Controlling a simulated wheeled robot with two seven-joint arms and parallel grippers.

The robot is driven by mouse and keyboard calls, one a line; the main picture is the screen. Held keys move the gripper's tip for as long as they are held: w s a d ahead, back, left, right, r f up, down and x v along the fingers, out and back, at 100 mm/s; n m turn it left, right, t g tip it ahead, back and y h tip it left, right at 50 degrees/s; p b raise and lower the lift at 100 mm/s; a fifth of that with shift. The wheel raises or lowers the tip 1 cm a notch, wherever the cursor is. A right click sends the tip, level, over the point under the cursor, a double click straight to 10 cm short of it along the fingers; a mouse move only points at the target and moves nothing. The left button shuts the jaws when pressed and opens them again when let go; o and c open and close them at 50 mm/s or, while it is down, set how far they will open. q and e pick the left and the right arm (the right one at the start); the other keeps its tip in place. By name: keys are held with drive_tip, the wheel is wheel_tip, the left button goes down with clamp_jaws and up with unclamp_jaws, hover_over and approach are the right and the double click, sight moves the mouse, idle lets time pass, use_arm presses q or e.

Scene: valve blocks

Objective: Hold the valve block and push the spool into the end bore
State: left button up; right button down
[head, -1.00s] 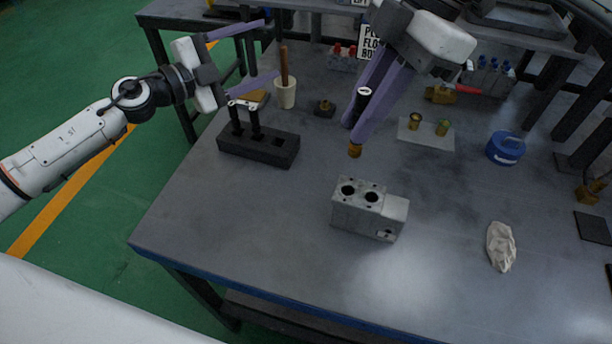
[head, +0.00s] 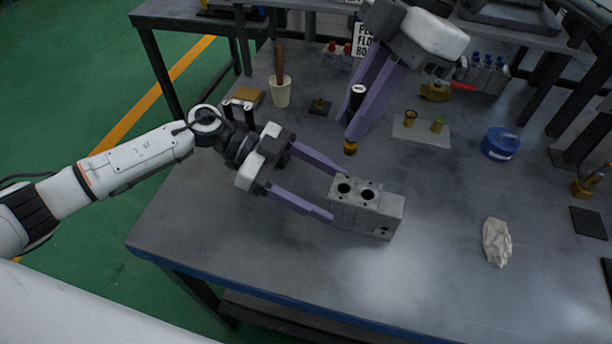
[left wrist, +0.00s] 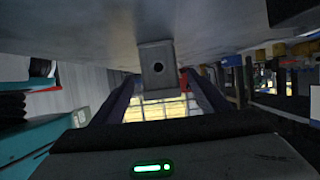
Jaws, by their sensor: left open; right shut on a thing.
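My right gripper (head: 355,117) is shut on the spool (head: 350,148), black with a brass-coloured lower end. It holds the spool tilted in the air, behind and above the block.
A crumpled white cloth (head: 497,242) and a blue round tin (head: 501,143) lie to the right. A plate (head: 421,130) with two brass pieces and a cup (head: 280,91) stand farther back. The table front is clear.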

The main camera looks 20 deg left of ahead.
sight(359, 208)
use_arm(q)
drive_tip(key=x, duration=0.7)
drive_tip(key=shift+d+f, duration=0.1)
drive_tip(key=shift+d, duration=0.25)
clamp_jaws()
